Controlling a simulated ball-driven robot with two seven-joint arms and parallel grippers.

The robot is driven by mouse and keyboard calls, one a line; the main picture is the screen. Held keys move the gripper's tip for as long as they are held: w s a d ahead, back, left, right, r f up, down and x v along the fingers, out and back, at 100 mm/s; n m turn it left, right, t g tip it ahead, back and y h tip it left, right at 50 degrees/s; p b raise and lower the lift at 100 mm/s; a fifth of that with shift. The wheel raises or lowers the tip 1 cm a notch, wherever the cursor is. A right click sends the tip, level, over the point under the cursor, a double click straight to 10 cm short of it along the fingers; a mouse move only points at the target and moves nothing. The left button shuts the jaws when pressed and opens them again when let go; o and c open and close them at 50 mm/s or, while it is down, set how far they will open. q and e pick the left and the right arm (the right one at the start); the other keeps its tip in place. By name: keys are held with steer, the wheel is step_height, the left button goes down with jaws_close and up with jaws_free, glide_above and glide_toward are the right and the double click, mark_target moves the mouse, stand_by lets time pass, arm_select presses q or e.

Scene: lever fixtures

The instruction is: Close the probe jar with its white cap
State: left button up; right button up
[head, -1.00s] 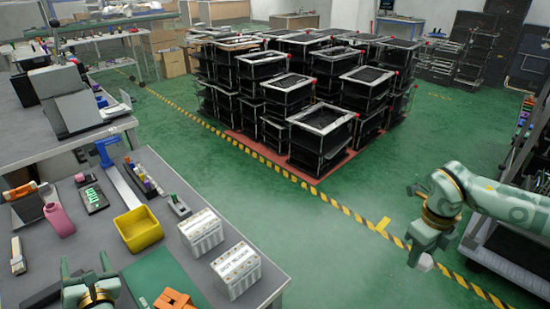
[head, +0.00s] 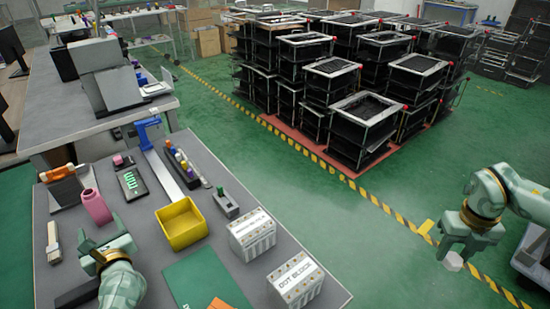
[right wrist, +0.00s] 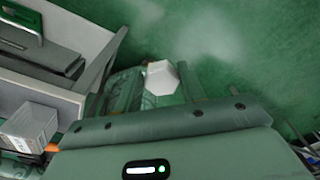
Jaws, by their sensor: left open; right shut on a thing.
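The white cap (head: 453,261) is between the fingers of my right gripper (head: 458,250), over the floor at the right, away from the bench. It also shows in the right wrist view (right wrist: 161,78), pale and many-sided. My right gripper is shut on it. A pink jar (head: 96,206) with a narrower neck stands upright on the bench at the left; I take it as the probe jar, but no label is readable. My left gripper (head: 106,240) is open and empty, just in front of the pink jar and apart from it.
On the bench (head: 140,215) are a yellow bin (head: 182,224), a blue clamp-like stand (head: 148,135), a rack of coloured vials (head: 182,167), two white blocks (head: 296,284) and a green mat (head: 200,283). Stacked black crates (head: 365,125) stand on the floor behind.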

mark_target(94, 204)
arm_select(q)
steer(key=b+x, duration=0.1)
steer(key=x, duration=0.4)
steer(key=shift+w+a+f+b, duration=0.15)
steer(key=shift+w+a+b, duration=0.1)
steer(key=shift+w+b, duration=0.05)
arm_select(e)
step_height(94, 204, down, 2)
steer(key=shift+f, duration=0.1)
arm_select(q)
steer(key=shift+w+a, duration=0.25)
arm_select(e)
steer(key=shift+f, duration=0.1)
arm_select(q)
steer(key=shift+a+r, duration=0.1)
steer(key=shift+r, duration=0.1)
steer(key=shift+w, duration=0.1)
